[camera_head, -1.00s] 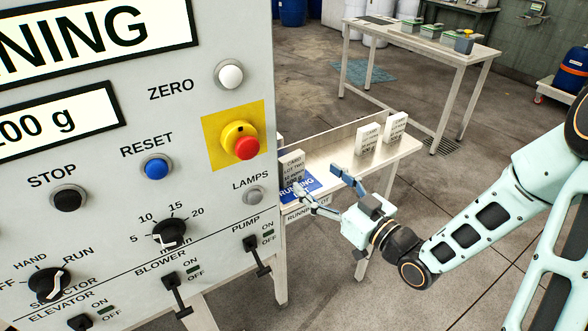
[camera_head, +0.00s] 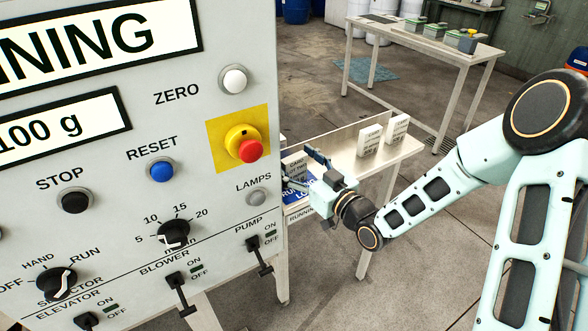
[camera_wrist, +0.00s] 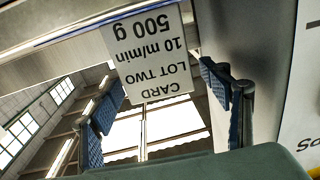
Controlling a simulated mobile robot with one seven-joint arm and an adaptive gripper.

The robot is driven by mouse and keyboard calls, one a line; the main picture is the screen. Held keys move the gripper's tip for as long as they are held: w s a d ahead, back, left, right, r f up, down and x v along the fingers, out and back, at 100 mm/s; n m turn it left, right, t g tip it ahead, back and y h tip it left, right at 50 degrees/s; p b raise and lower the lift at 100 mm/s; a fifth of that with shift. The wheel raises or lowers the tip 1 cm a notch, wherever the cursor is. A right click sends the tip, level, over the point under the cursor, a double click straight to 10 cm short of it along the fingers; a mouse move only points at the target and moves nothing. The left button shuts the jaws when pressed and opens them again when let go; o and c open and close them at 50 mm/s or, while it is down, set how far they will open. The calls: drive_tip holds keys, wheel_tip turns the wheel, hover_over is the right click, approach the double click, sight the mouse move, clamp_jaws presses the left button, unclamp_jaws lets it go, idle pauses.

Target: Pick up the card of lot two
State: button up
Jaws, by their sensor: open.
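The white card of lot two (camera_head: 294,164) stands on the near-left end of the steel shelf, beside the panel's edge. In the wrist view the card (camera_wrist: 150,55) appears upside down and reads "CARD LOT TWO, 10 m/min, 500 g". My gripper (camera_head: 304,170) is open at the card, and partly hides it in the head view. In the wrist view the two blue-padded fingers (camera_wrist: 160,88) are spread, one toward each side of the card, with visible gaps. The card's contact with the shelf is hidden by my gripper.
Two more white cards (camera_head: 370,140) (camera_head: 396,128) stand farther right on the shelf (camera_head: 340,160). A blue plate marked "RUNNING LOT" (camera_head: 298,196) lies at the shelf's front, partly covered. The grey control panel (camera_head: 215,215) with buttons and switches stands close left of my gripper.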

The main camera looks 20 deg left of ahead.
drive_tip(key=shift+c, duration=0.4)
drive_tip(key=c, duration=1.2)
drive_tip(key=shift+r, duration=0.4)
drive_tip(key=r, duration=0.3)
drive_tip(key=shift+s+d+r, duration=0.1)
drive_tip(key=shift+s+d, duration=0.05)
drive_tip(key=shift+d, duration=0.15)
drive_tip(key=s+d+r+b, duration=0.1)
drive_tip(key=s+d+r, duration=0.1)
drive_tip(key=d+r, duration=0.1)
drive_tip(key=s+d+r+b, duration=0.2)
drive_tip(key=s+d+r, duration=0.1)
drive_tip(key=d, duration=0.1)
drive_tip(key=s+d+r+b, duration=0.2)
drive_tip(key=s+d, duration=0.1)
drive_tip(key=shift+s+d+r, duration=0.15)
drive_tip(key=shift+d+r, duration=0.05)
drive_tip(key=shift+r, duration=0.2)
